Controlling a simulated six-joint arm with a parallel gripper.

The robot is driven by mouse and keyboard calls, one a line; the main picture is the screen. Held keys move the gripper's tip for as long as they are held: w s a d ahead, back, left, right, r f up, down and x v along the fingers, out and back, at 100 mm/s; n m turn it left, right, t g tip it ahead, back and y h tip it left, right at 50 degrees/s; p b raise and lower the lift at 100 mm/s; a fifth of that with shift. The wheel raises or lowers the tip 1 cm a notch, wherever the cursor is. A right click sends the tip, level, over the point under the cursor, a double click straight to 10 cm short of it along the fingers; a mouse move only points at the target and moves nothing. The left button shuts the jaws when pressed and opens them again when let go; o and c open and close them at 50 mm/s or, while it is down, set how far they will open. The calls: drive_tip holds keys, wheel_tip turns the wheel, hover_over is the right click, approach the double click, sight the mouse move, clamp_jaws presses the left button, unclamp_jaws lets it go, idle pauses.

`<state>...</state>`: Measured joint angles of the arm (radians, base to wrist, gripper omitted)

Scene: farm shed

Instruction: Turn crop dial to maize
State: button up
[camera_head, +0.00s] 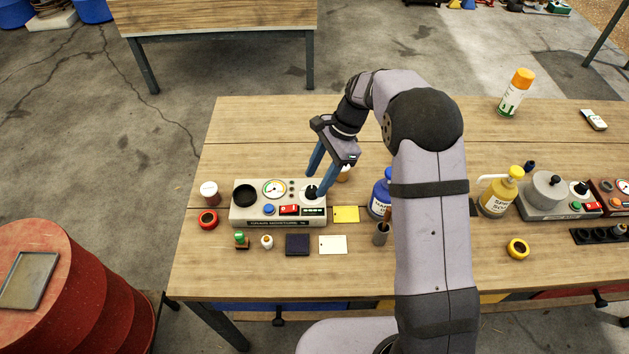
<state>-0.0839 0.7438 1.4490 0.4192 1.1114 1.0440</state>
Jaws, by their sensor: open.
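The grain moisture tester (250,214), a light grey box with a dark front label, stands at the left of the workbench. The black crop dial (311,192) is at the right end of its top. My gripper (315,186) points down at the dial from above, with its two blue fingers apart. The fingertips are at or just above the dial and partly hide it. I cannot tell whether they touch it. The dial's markings and pointer are too small to read.
The tester also has a round black cup (244,194), a gauge (274,188), a blue button (269,209) and a red switch (289,210). A yellow pad (346,214) and a blue pump bottle (380,194) stand to the right. The bench behind the tester is clear.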

sight(312, 188)
drive_tip(key=shift+p+x, duration=0.3)
drive_tip(key=shift+x, duration=1.1)
drive_tip(key=c, duration=1)
drive_tip(key=shift+c, duration=0.2)
drive_tip(key=shift+n, duration=0.3)
drive_tip(key=n+g, duration=0.1)
drive_tip(key=n, duration=0.1)
drive_tip(key=n+h+p, duration=0.1)
drive_tip(key=n, duration=0.2)
drive_tip(key=shift+w+a+g, duration=0.1)
drive_tip(key=shift+w+g, duration=0.05)
drive_tip(key=shift+g, duration=0.25)
drive_tip(key=n+h, duration=0.1)
drive_tip(key=n, duration=0.2)
drive_tip(key=n+g+h, duration=0.1)
drive_tip(key=n, duration=0.1)
drive_tip(key=shift+w+a+n, duration=0.1)
drive_tip(key=shift+a+n, duration=0.05)
drive_tip(key=shift+n, duration=0.25)
